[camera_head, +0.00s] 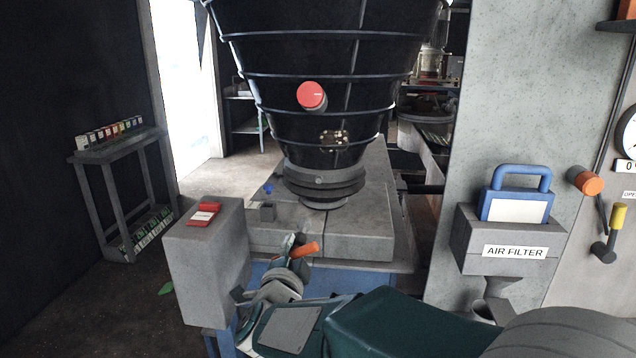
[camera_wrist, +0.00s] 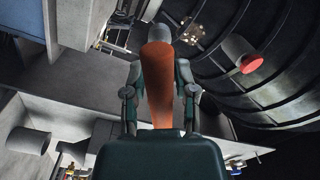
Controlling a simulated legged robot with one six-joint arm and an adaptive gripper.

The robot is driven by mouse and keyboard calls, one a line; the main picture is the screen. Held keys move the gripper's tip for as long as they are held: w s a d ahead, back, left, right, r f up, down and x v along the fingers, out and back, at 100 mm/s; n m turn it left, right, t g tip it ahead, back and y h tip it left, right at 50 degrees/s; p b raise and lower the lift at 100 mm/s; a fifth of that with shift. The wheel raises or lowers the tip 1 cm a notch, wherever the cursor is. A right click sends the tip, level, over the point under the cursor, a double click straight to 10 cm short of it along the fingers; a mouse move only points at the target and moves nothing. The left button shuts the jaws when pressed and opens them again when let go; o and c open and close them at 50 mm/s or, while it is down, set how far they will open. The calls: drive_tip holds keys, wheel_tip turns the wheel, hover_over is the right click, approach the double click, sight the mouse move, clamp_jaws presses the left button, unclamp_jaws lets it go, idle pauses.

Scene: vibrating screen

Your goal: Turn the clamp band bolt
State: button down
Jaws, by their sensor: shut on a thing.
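My gripper (camera_head: 290,252) is low in front of the black ribbed machine body (camera_head: 290,98). Its two fingers are shut around a tool with an orange handle (camera_head: 305,249); in the wrist view the handle (camera_wrist: 158,80) lies lengthwise between the fingers, with a dark grey end beyond it. The grey clamp band (camera_head: 320,182) rings the narrow bottom of the body. A small round spot on its front may be the bolt; it is too small to tell. My gripper and the tool are below and left of the band, apart from it.
A red knob (camera_head: 311,96) and brass fittings (camera_head: 333,137) stick out of the body. A grey pedestal with a red-and-white item (camera_head: 203,214) stands left of my gripper. An air filter box (camera_head: 510,240) hangs at right. A small rack (camera_head: 115,145) stands far left.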

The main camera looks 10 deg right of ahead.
drive_tip(key=x, duration=1.7)
drive_tip(key=shift+f, duration=0.15)
idle(6.2)
